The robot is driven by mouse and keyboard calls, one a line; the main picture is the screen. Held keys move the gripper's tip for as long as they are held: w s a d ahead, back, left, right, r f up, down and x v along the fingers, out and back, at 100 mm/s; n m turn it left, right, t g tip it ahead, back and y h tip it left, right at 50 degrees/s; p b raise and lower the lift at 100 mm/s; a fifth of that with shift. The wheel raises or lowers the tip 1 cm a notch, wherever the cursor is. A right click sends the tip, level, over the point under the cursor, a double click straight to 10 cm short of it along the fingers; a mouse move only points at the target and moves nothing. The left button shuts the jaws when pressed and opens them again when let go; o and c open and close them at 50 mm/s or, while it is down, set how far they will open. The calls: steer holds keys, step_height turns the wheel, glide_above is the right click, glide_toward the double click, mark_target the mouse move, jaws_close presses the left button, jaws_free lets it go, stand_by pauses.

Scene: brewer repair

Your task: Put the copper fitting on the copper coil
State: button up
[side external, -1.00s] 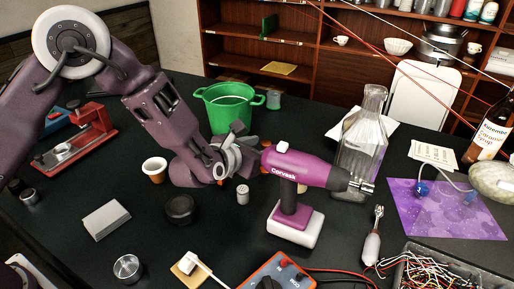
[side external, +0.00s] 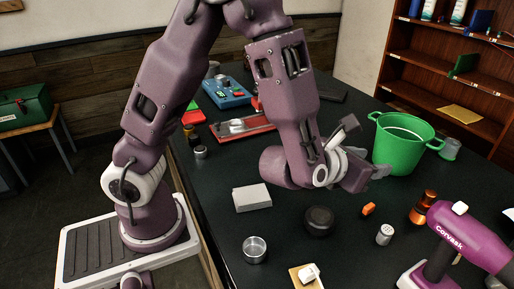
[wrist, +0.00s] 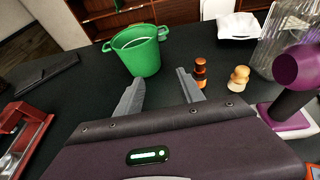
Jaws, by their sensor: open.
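My gripper (side external: 362,168) is open and empty above the black table, in front of the green pot; its spread fingers also show in the wrist view (wrist: 160,90). A shiny copper-and-dark upright piece (side external: 424,207) stands right of my gripper; it also shows just right of the right finger in the wrist view (wrist: 199,72). A small orange piece (side external: 368,209) lies on the table below my gripper. I cannot tell whether either is the copper fitting. No copper coil can be made out in the current views.
The green pot (side external: 402,145) stands beyond my gripper. A silver shaker (side external: 385,234), a dark round puck (side external: 320,220) and a grey block (side external: 252,197) stand nearer. A wooden knob-shaped piece (wrist: 238,78) stands beside the copper-and-dark piece.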

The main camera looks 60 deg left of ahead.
steer(key=s+a+r+n+g+y, duration=0.35)
steer(key=s+a+n, duration=0.3)
steer(key=a, duration=0.25)
steer(key=s+a+r+n+g+y, duration=0.2)
steer(key=s+a+n+y, duration=0.25)
steer(key=a+n, duration=0.35)
steer(key=s+f+n+g+h, duration=0.1)
steer(key=s+n+g+h, duration=0.3)
steer(key=s+n, duration=0.9)
steer(key=s+d+r+n+t+h, duration=0.1)
steer(key=s+d+r+n+h, duration=0.1)
steer(key=d+n+h, duration=0.3)
steer(key=d+n, duration=0.2)
steer(key=d, duration=0.2)
steer(key=shift+s+d+r, duration=0.2)
steer(key=shift+s+r, duration=0.15)
steer(key=shift+t, duration=0.25)
